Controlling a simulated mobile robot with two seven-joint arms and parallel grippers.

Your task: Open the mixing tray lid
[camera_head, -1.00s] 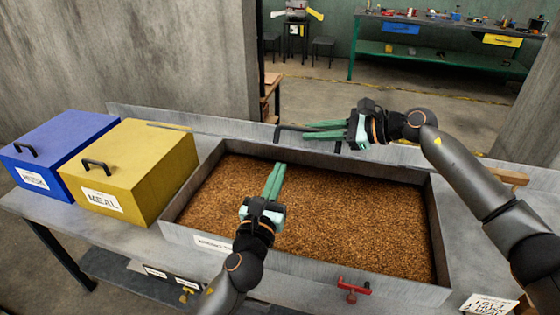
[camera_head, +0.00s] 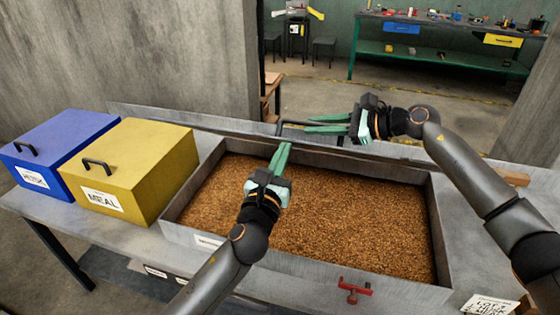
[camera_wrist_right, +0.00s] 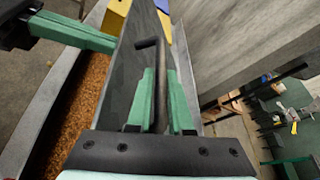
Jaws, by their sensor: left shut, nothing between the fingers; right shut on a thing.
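The mixing tray (camera_head: 438,235) is a grey metal box, uncovered and holding brown grain. Its grey lid (camera_wrist_right: 128,65) stands raised along the far side, seen nearly edge-on in the head view. My right gripper (camera_head: 310,124) is shut on the lid's dark bar handle (camera_head: 281,127). My left gripper (camera_head: 284,148) is shut and empty, over the grain near the far wall and just below the right gripper's fingers. It also shows at the upper left of the wrist view (camera_wrist_right: 75,33).
A yellow MEAL box (camera_head: 150,165) and a blue box (camera_head: 60,145) stand left of the tray. A red fitting (camera_head: 353,291) sits on the tray's front wall. A concrete wall (camera_head: 150,60) rises behind. A green bench (camera_head: 450,35) is far back.

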